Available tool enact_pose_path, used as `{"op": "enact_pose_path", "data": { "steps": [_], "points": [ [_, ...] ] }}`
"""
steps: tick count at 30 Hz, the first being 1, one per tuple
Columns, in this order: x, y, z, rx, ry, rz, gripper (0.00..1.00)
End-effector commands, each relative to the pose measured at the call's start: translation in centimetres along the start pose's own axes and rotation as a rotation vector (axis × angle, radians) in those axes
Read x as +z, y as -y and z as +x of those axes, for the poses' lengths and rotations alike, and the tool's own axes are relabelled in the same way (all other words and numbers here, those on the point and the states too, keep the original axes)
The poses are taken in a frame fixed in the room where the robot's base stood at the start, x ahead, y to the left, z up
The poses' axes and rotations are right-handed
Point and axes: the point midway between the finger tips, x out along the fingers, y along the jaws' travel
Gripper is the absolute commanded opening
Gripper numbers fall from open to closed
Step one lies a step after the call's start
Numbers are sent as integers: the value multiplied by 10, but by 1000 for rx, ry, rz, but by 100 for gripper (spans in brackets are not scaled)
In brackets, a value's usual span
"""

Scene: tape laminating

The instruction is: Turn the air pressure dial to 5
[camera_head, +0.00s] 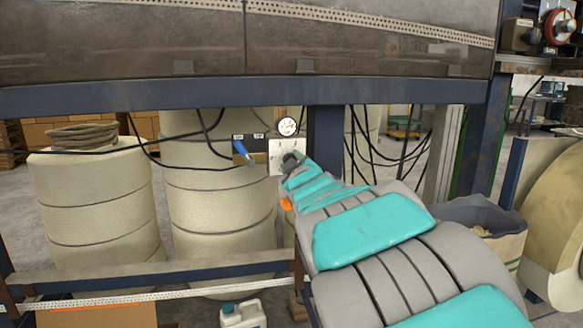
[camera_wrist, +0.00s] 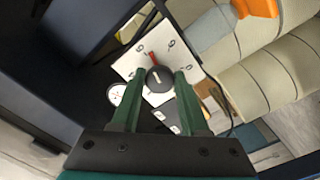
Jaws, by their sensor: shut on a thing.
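A small red mark shows at the knob's edge. The numbers are too small and tilted to read surely, so I cannot tell the setting. My gripper (camera_wrist: 160,77) has its two green fingers closed on opposite sides of the knob. In the head view the white plate (camera_head: 274,160) is partly hidden behind my gripper (camera_head: 292,158).
A round pressure gauge (camera_head: 288,127) sits just above the plate. A blue-handled lever (camera_head: 240,148) is close on its left. A dark blue post (camera_head: 325,140) stands close on the right. Black cables and large cream drums (camera_head: 205,200) are behind.

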Motion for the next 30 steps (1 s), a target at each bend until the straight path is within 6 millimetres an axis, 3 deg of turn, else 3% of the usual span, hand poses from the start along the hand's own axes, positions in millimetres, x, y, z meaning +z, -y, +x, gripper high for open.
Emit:
{"op": "enact_pose_path", "data": {
  "steps": [12, 30],
  "points": [
    [1, 0, 0, -1, 1, -206, 0],
    [0, 0, 0, -2, 0, -240, 0]
  ]
}}
